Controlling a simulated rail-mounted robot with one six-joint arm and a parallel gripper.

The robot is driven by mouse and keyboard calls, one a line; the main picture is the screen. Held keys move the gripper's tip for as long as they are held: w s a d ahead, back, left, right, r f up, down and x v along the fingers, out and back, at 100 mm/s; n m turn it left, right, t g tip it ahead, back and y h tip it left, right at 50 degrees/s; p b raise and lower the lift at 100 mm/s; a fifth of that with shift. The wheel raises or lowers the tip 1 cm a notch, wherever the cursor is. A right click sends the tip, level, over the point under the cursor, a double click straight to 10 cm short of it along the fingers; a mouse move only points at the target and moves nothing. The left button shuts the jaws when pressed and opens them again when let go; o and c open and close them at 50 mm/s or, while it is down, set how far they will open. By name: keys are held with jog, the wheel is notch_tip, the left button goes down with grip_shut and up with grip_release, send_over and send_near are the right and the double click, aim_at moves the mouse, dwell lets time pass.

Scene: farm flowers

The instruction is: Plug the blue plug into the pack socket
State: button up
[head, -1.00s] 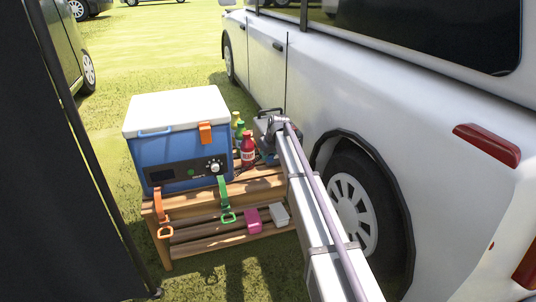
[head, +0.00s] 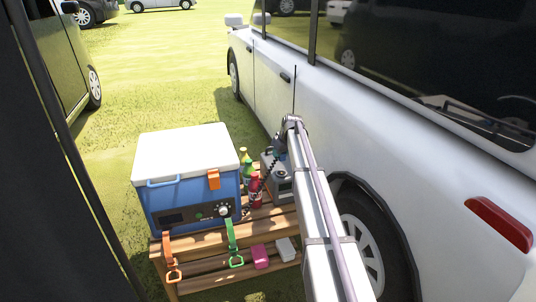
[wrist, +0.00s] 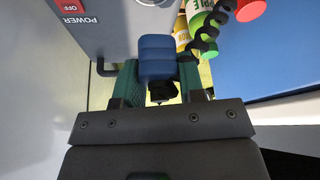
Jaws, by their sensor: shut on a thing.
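The blue plug (wrist: 158,58) is between the green fingers of my gripper (wrist: 158,78) in the wrist view, and the gripper is shut on it. The grey power pack (head: 280,185) stands on the slatted bench beside the drink bottles; in the wrist view its face (wrist: 108,22) is at upper left, with a red OFF switch and POWER label. The plug overlaps the pack's lower right edge there; I cannot tell whether they touch. A coiled black cord (wrist: 206,38) hangs to the right. In the head view my gripper (head: 281,148) is above the pack, the plug too small to make out. The socket cannot be clearly identified.
A blue cooler (head: 190,185) with a white lid stands left of the pack on the wooden bench (head: 200,243). Red and green bottles (head: 256,190) stand between them. A white car (head: 400,150) is close on the right. A dark panel (head: 50,180) fills the left edge.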

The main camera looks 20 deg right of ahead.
aim_at(284, 157)
jog(key=shift+a, duration=0.1)
jog(key=shift+s, duration=0.2)
jog(key=shift+f, duration=0.1)
notch_tip(284, 157, down, 6)
jog(key=b, duration=0.6)
jog(key=shift+f+b, duration=0.4)
jog(key=shift+b, duration=0.1)
dwell(1.7)
jog(key=o, duration=1)
jog(key=shift+c, duration=0.2)
jog(key=p+v, duration=1)
jog(key=v, duration=0.1)
jog(key=shift+r, duration=0.1)
